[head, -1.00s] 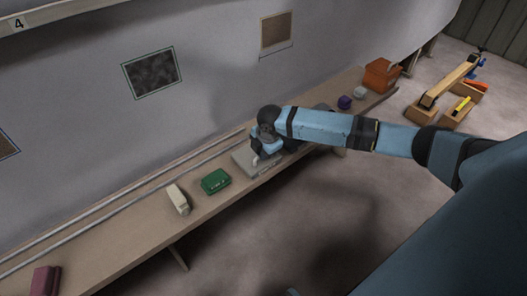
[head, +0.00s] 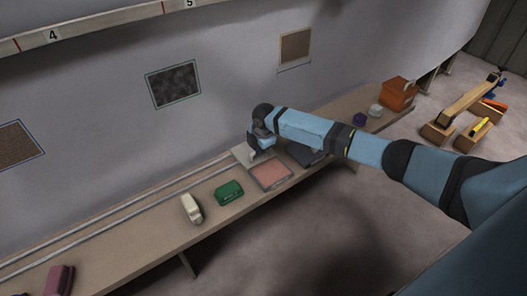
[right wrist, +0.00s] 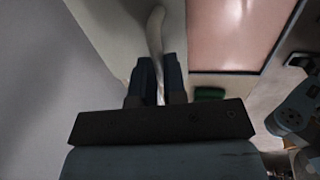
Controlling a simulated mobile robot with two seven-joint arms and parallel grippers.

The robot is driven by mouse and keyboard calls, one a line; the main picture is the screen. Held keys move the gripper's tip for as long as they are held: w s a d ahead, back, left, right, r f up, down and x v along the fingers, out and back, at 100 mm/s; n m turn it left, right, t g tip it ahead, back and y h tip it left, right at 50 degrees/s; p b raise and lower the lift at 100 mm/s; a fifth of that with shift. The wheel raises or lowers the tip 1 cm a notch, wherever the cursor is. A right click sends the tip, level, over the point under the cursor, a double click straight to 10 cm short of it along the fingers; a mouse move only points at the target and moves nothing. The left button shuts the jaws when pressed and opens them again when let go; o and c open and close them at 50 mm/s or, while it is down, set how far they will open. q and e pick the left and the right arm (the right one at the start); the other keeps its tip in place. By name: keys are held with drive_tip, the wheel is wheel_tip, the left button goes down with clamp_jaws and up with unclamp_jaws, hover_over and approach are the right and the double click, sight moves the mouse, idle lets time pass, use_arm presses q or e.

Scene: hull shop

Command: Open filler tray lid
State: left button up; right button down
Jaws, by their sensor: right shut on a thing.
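The filler tray (head: 284,184) lies on the bench with its pink filler (head: 270,173) uncovered. The filler also shows in the right wrist view (right wrist: 235,35). The pale grey lid (head: 239,153) is at the wall side of the tray; in the right wrist view the lid (right wrist: 115,30) is a flat panel beside the filler. Whether it is tilted up or lies flat I cannot tell. My right gripper (head: 252,160) is shut on the lid's pale curved handle (right wrist: 156,38). Its fingers (right wrist: 157,75) stand on either side of the handle. My left gripper is out of view.
A green box (head: 229,193), a cream block (head: 191,208) and a maroon block (head: 59,279) stand along the bench (head: 150,246). A dark flat object (head: 303,155) lies right of the tray, partly behind my arm. An orange bin (head: 397,95) stands at the far end.

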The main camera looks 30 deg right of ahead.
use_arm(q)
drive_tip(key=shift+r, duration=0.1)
use_arm(e)
drive_tip(key=c, duration=1.2)
unclamp_jaws()
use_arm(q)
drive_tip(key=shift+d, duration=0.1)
use_arm(e)
drive_tip(key=shift+o, duration=0.2)
drive_tip(key=shift+s+r, duration=0.1)
drive_tip(key=shift+r, duration=0.25)
use_arm(q)
drive_tip(key=p, duration=0.3)
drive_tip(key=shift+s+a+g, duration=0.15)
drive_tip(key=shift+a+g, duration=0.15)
use_arm(e)
wheel_tip(320, 180, up, 13)
drive_tip(key=s, duration=0.2)
drive_tip(key=shift+s+d, duration=0.15)
drive_tip(key=shift+s, duration=0.15)
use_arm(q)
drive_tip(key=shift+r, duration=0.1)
use_arm(e)
drive_tip(key=shift+s+f, duration=0.1)
drive_tip(key=shift+f, duration=0.05)
